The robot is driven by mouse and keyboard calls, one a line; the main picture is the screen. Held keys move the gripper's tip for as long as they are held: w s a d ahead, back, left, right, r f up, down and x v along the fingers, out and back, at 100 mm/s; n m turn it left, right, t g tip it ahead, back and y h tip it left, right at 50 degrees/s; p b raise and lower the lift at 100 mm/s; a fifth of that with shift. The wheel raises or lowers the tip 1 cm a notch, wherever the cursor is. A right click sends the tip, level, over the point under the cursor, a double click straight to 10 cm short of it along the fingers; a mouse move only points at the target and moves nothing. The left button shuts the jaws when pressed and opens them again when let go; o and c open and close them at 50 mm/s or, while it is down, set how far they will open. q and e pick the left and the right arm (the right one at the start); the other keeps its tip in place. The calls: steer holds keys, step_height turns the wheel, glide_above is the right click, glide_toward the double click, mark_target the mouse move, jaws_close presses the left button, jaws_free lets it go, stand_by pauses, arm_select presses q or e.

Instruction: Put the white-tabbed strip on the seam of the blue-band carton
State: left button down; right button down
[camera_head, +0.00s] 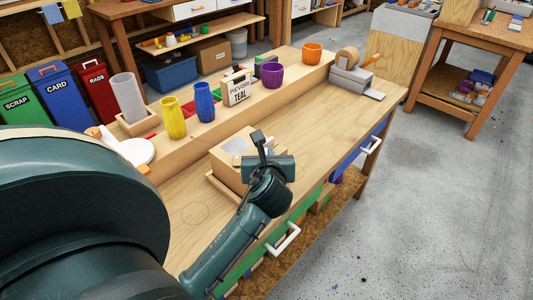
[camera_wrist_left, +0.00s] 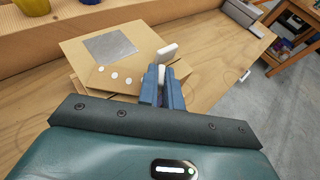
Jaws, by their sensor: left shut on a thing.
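A cardboard carton (camera_head: 222,174) stands on the wooden bench, partly behind my left gripper (camera_head: 258,138). In the left wrist view the carton (camera_wrist_left: 80,58) shows a grey patch and several white dots on top. No blue band shows on the visible faces. My left gripper (camera_wrist_left: 165,82) is shut on a white-tabbed strip (camera_wrist_left: 167,50), with a pale tab sticking out past the fingertips. The gripper is at the carton's right side; I cannot tell whether the strip touches the carton. My right gripper is out of view.
A ledge behind carries a yellow cup (camera_head: 173,118), a blue cup (camera_head: 204,102), a labelled box (camera_head: 237,90), a purple pot (camera_head: 272,75) and an orange pot (camera_head: 312,53). A grey tape dispenser (camera_head: 350,78) stands at the bench's far end. The bench right of the carton is clear.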

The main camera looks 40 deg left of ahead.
arm_select(q)
steer(key=shift+f, duration=0.2)
steer(key=c, duration=1.5)
jaws_free()
